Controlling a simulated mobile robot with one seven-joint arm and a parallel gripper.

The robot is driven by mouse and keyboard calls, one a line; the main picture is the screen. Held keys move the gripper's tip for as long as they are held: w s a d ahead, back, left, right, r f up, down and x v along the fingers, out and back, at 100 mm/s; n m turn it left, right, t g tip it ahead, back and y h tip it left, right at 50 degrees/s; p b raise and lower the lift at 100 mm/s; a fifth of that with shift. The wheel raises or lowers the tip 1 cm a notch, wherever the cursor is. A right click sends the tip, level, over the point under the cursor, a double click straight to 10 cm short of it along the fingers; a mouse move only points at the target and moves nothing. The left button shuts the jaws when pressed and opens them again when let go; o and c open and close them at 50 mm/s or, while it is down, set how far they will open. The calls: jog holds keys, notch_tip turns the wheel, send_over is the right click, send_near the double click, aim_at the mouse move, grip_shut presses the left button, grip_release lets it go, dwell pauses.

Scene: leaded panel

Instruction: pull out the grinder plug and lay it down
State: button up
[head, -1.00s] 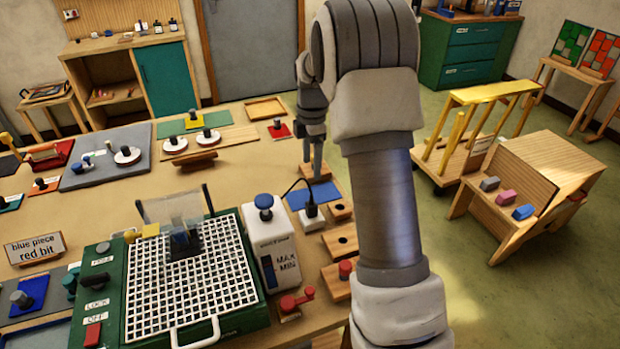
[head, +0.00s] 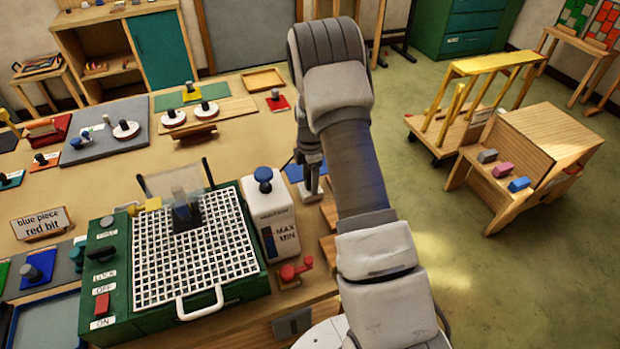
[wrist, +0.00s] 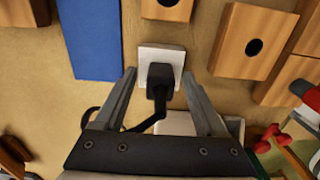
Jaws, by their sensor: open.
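The grinder plug (wrist: 159,80) is black and sits in a white square socket block (wrist: 160,54) on the table, seen in the wrist view. Its black cord (wrist: 150,123) runs down toward my gripper. My gripper (wrist: 158,88) is open, with one finger on each side of the plug and gaps between.
A blue mat (wrist: 90,38) lies left of the socket in the wrist view. Open table lies beyond the grinder.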

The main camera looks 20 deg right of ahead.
jog(key=shift+f, duration=0.2)
grip_shut()
dwell(0.6)
